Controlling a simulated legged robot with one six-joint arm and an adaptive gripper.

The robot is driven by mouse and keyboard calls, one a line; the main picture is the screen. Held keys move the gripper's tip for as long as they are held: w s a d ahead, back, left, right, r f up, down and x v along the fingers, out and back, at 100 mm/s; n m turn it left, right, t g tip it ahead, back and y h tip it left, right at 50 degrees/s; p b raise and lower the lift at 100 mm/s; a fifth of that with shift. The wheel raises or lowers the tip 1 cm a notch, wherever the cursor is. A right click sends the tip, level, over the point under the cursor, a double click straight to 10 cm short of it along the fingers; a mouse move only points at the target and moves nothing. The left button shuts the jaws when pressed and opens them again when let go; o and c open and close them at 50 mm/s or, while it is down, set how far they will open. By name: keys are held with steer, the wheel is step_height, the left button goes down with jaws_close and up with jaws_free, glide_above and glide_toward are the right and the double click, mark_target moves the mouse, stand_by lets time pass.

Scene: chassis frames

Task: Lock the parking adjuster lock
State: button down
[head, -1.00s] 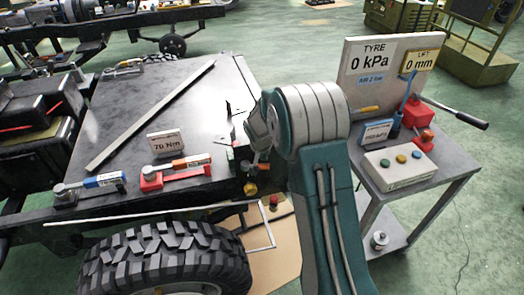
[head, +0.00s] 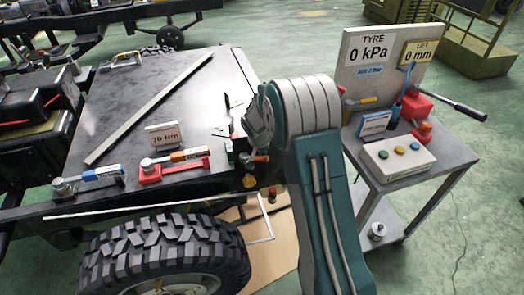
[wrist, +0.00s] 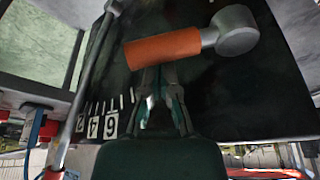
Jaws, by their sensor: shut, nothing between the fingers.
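An orange cylindrical handle (wrist: 163,47) with a rounded grey metal head (wrist: 235,30) lies across the top of the wrist view. It may be the parking adjuster lock, but no label shows. A small orange part (head: 262,158) also shows by the table's right corner in the head view, beside my arm. My gripper (wrist: 160,88) is shut and empty, with its fingertips just below the orange handle. I cannot tell whether they touch it. In the head view the fingertips are hidden.
A numbered scale (wrist: 105,117) and a long grey rod (wrist: 90,85) lie left in the wrist view. The dark bench (head: 190,110) carries a 70 Nm sign (head: 167,135) and wrenches. A cart (head: 405,182) with a tyre board stands right. A tyre (head: 165,250) is below.

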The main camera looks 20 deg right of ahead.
mark_target(261, 160)
steer(key=shift+s+a+m, duration=0.15)
steer(key=shift+s+m, duration=0.1)
steer(key=shift+m, duration=0.15)
steer(key=shift+s+a+m+g+h, duration=0.15)
steer(key=shift+s+m+g+h, duration=0.2)
steer(key=shift+m, duration=0.35)
steer(key=m, duration=0.1)
steer(key=s+a+m, duration=0.1)
steer(key=m, duration=0.1)
steer(key=shift+s+a+g+h, duration=0.1)
steer(key=shift+s+g+h, duration=0.15)
steer(key=shift+g, duration=0.1)
steer(key=a+m, duration=0.1)
steer(key=s+m+g, duration=0.1)
steer(key=m, duration=0.1)
steer(key=a+m, duration=0.1)
steer(key=shift+s+a+m+g+h, duration=0.3)
steer(key=shift+m, duration=0.1)
